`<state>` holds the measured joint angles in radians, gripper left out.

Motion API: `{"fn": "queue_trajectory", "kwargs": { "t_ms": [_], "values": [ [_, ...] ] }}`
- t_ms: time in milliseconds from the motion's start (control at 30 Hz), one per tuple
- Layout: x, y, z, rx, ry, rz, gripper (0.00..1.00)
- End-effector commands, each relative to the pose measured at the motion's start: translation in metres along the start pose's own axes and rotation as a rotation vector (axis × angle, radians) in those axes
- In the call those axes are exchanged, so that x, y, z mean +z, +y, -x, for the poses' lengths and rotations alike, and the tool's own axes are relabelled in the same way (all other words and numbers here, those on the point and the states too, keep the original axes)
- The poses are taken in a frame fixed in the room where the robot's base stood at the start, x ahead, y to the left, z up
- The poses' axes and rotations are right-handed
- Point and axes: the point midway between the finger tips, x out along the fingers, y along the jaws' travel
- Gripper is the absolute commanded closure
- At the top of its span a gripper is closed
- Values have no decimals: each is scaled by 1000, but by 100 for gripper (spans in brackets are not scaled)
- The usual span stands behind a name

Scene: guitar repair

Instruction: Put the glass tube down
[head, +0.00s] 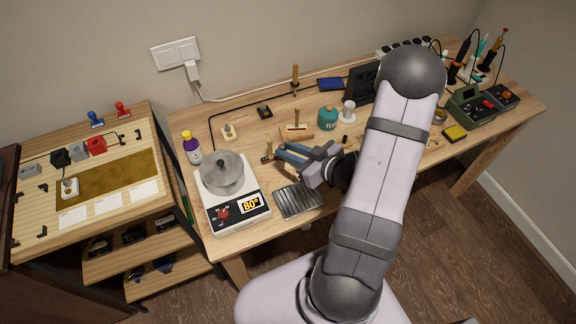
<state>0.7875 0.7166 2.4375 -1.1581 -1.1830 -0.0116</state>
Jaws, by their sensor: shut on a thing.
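My gripper (282,151) is low over the middle of the wooden workbench (240,242), to the right of the metal pot. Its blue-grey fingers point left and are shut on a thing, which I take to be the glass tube. The tube itself is too small or too clear to make out here. A small wooden block with an upright peg (268,154) is just left of the fingertips. I cannot tell whether they touch.
A lidded metal pot (223,172) sits on a hot plate reading 80° (233,210). A dark ribbed tray (298,200) lies in front of the gripper. A teal jar (327,118) and wooden holder (297,132) stand behind it.

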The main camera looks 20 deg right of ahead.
Motion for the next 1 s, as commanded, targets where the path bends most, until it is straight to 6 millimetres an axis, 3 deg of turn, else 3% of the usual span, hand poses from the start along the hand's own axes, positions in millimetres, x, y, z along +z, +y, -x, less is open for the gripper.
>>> {"fn": "queue_trajectory", "kwargs": {
  "t_ms": [167, 500, 800, 1000],
  "values": [
    [18, 0, -8, 0, 0, -3, 93],
    [26, 0, -11, 1, 1, 0, 93],
    [53, 0, -22, 0, 0, -2, 93],
    [62, 0, -26, 1, 1, 0, 93]
  ]
}}
